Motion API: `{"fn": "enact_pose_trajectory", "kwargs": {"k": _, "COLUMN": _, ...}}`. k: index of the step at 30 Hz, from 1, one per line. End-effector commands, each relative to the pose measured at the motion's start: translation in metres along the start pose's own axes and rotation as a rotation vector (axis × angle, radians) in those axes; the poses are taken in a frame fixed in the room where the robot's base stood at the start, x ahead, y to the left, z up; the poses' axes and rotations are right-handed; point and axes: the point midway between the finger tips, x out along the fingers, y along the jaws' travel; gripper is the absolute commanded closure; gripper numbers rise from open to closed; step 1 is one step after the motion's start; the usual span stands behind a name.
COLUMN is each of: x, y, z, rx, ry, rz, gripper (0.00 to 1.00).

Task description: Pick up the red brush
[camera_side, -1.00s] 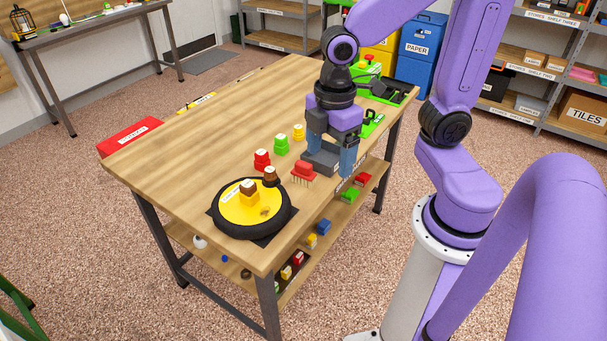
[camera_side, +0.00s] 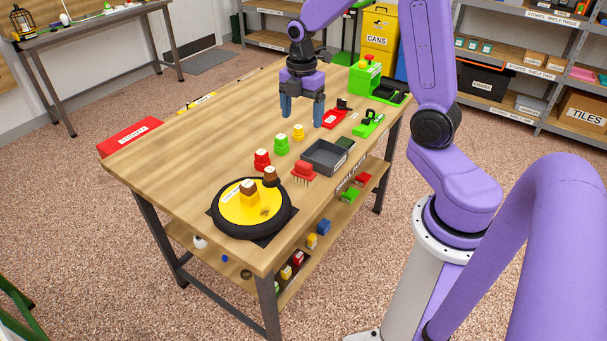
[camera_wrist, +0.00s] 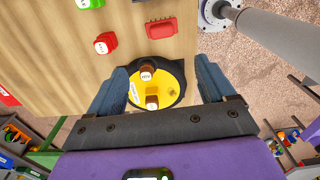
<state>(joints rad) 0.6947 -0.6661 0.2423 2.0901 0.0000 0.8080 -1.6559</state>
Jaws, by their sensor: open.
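The red brush (camera_side: 304,170) stands bristles down on the wooden table, near its front edge, between the grey tray and the turntable. In the wrist view the red brush (camera_wrist: 161,28) shows from above, beyond the fingertips. My gripper (camera_side: 302,110) is open and empty, raised above the far part of the table, behind the brush and apart from it. In the wrist view my gripper (camera_wrist: 161,75) has its fingers spread, with the yellow disc showing between them.
A black-rimmed turntable with a yellow top (camera_side: 268,213) holds small blocks, left of the brush. A grey tray (camera_side: 325,157) stands just right of it. Red (camera_side: 262,160), green (camera_side: 281,145) and yellow (camera_side: 298,132) stacked pieces stand behind. The table's left middle is clear.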

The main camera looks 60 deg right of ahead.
Motion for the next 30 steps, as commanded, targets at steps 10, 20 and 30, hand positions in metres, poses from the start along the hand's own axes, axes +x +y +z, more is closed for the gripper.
{"fn": "enact_pose_trajectory", "kwargs": {"k": 10, "x": 0.063, "y": -0.002, "z": 0.0, "rx": 0.0, "ry": 0.001, "rz": -0.008, "gripper": 0.17}}
{"fn": "enact_pose_trajectory", "kwargs": {"k": 20, "x": 0.106, "y": -0.002, "z": 0.0, "rx": 0.002, "ry": 0.0, "rz": -0.004, "gripper": 0.17}}
{"fn": "enact_pose_trajectory", "kwargs": {"k": 30, "x": 0.128, "y": -0.004, "z": 0.0, "rx": 0.0, "ry": 0.0, "rz": -0.005, "gripper": 0.17}}
